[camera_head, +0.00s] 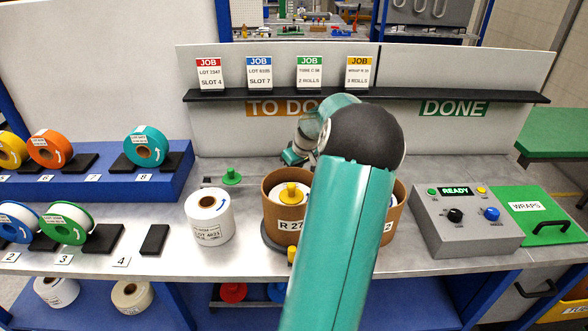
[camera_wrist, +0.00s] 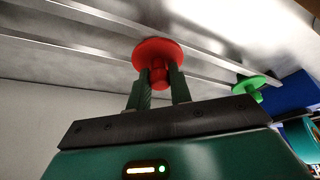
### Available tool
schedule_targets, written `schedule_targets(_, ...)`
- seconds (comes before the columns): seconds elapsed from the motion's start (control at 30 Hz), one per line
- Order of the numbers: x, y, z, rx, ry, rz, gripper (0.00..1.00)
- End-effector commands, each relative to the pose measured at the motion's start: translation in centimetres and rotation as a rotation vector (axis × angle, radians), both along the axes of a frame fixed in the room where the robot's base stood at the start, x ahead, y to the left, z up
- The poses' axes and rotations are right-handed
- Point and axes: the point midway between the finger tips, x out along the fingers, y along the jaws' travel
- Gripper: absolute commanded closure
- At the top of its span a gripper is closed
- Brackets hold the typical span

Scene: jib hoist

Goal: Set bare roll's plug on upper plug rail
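My gripper (camera_wrist: 158,90) is shut on a red plug (camera_wrist: 158,52), with one finger on each side of its stem. Its wide red disc lies close to two metal rails (camera_wrist: 110,45); I cannot tell whether it touches them. A green plug (camera_wrist: 250,86) sits along the rails to the right in the wrist view. In the head view this green plug (camera_head: 231,177) stands left of my gripper, whose fingertips and red plug are hidden there. A white roll with an open core (camera_head: 208,215) stands on the table in front of the green plug.
Another tub (camera_head: 397,205) is partly behind my arm. A control box (camera_head: 465,220) stands right, coloured rolls left.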

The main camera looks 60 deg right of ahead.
Motion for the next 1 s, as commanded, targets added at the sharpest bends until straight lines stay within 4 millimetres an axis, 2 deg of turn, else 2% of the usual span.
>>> schedule_targets(0.03,0.0,0.0,0.0,0.0,0.0,0.0,0.7)
schedule_targets(0.1,0.0,0.0,0.0,0.0,0.0,0.0,0.56)
schedule_targets(0.13,0.0,0.0,0.0,0.0,0.0,0.0,0.54)
schedule_targets(0.4,0.0,0.0,0.1,0.0,0.0,0.0,0.54)
schedule_targets(0.53,-0.3,0.1,0.9,-0.002,0.0,-0.001,0.54)
schedule_targets(0.67,-1.1,0.4,2.8,-0.005,0.001,-0.002,0.54)
schedule_targets(1.0,-3.6,1.6,9.7,-0.005,0.001,-0.002,0.54)
